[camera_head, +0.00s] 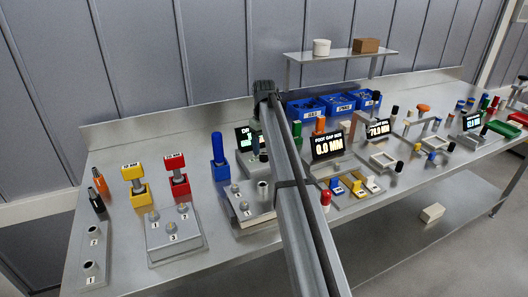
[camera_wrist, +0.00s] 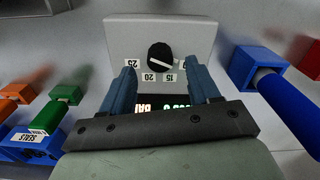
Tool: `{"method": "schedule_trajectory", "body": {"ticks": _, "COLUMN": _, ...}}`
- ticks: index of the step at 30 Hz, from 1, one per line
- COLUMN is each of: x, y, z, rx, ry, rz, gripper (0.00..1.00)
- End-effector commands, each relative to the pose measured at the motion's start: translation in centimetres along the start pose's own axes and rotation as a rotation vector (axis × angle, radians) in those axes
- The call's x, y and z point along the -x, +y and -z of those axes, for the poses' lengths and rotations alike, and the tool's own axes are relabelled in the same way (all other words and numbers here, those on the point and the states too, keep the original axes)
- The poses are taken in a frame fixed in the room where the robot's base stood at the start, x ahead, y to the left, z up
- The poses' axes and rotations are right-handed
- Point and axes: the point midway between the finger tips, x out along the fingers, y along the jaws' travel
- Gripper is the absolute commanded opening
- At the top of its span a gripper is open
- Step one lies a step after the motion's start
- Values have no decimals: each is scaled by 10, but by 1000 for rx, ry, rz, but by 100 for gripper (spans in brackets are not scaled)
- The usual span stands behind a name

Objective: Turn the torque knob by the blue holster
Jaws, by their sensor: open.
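The torque knob (camera_wrist: 160,57) is round and black with a white pointer line. It sits on a light grey box (camera_wrist: 116,35) with numbers such as 25, 20 and 15 around it. My gripper (camera_wrist: 160,63) is open, with a blue finger on each side of the knob's near edge. Gaps show between both fingers and the knob, and I cannot tell the height difference. The blue holster (camera_wrist: 243,66) is right of the box, with a blue handle (camera_wrist: 290,112) in it. The holster also shows in the head view (camera_head: 221,178).
A lit display (camera_wrist: 163,105) is partly hidden behind my gripper. A green block (camera_wrist: 64,93) and blue bins (camera_wrist: 40,142) are at the left in the wrist view.

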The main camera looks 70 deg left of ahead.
Motion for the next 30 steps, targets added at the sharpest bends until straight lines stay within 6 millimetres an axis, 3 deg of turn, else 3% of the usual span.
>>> {"method": "schedule_trajectory", "body": {"ticks": 6, "x": 46, "y": 1, "z": 1, "rx": 0, "ry": 2, "rz": -1, "gripper": 61}}
{"method": "schedule_trajectory", "body": {"ticks": 15, "x": 90, "y": 0, "z": 1, "rx": 0, "ry": 0, "rz": 0, "gripper": 61}}
{"method": "schedule_trajectory", "body": {"ticks": 21, "x": 102, "y": 0, "z": 0, "rx": 1, "ry": 0, "rz": 0, "gripper": 61}}
{"method": "schedule_trajectory", "body": {"ticks": 30, "x": 103, "y": 0, "z": 0, "rx": 1, "ry": 0, "rz": 0, "gripper": 61}}
